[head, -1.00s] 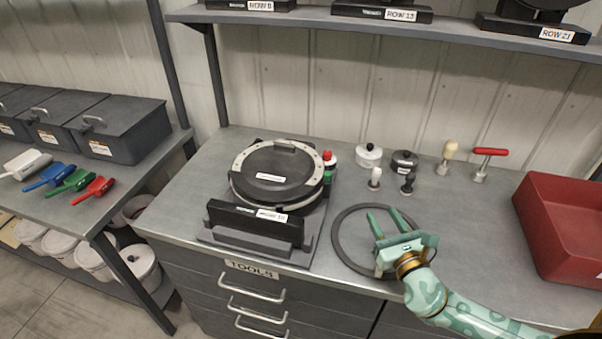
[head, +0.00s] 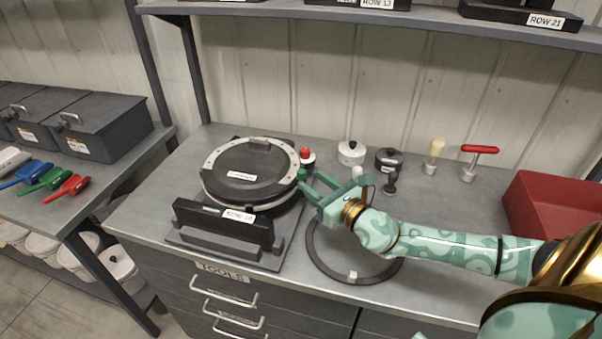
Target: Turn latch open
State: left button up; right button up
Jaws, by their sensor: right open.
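The seed meter (head: 250,172) is a round black housing with a pale ring, sitting closed on a dark stand on the bench. A small green part (head: 302,174), which looks like the latch, is at the right side of its rim. My right gripper (head: 311,181) is open, its fingers pointing left at this green part. The fingertips are very close to it; I cannot tell whether they touch it. The fingers partly cover the area just below the latch. My left gripper is out of view.
A red-topped knob (head: 306,154) stands just behind the latch. White (head: 351,153) and dark (head: 388,160) lidded pots and small-handled tools are to the right. A black ring (head: 330,268) lies flat below my right arm. A red bin (head: 545,205) is at far right.

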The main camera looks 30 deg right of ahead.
aim_at(305, 176)
jog(key=w, duration=0.5)
jog(key=shift+w+a, duration=0.25)
jog(key=shift+a, duration=0.1)
